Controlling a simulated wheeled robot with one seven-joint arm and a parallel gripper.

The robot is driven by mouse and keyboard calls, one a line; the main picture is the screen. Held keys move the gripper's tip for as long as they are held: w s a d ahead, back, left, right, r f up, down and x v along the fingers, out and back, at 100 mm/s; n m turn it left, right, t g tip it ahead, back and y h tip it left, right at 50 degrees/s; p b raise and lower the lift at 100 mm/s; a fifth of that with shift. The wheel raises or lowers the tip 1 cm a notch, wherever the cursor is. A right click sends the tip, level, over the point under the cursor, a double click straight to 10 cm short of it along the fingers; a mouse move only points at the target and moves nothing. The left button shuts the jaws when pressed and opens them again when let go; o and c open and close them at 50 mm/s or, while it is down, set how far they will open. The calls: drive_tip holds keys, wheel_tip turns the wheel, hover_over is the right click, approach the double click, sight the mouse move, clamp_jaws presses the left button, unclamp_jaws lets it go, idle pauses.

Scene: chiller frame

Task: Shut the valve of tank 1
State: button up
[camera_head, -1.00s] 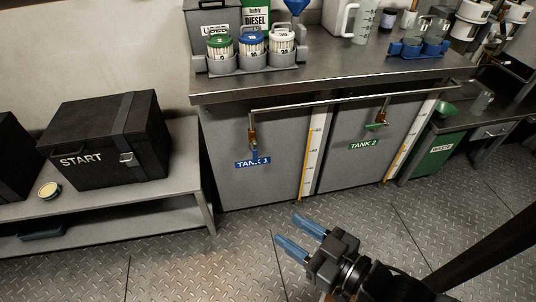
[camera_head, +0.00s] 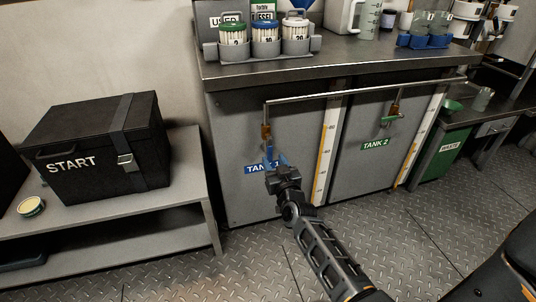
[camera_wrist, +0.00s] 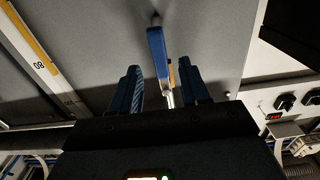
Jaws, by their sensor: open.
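The tank 1 valve (camera_head: 266,133) is a brass fitting at the left end of the pipe under the counter. Its blue handle shows in the wrist view (camera_wrist: 157,48), reaching from above down between my finger lines. My gripper (camera_head: 275,161) is at the handle, in front of the blue tank 1 label (camera_head: 256,168), and partly hides both. In the wrist view my gripper (camera_wrist: 163,80) is open, with one blue finger on each side of the handle. A gap shows on both sides, so it does not grip the handle.
The tank 2 valve (camera_head: 393,109) with a green handle is to the right on the same pipe (camera_head: 350,92). The counter edge (camera_head: 300,80) overhangs above. A low bench (camera_head: 190,190) with a black START box (camera_head: 95,145) stands left. Floor in front is clear.

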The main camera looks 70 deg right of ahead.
sight(270, 153)
drive_tip(key=b+x, duration=0.2)
drive_tip(key=x, duration=0.5)
clamp_jaws()
idle(0.4)
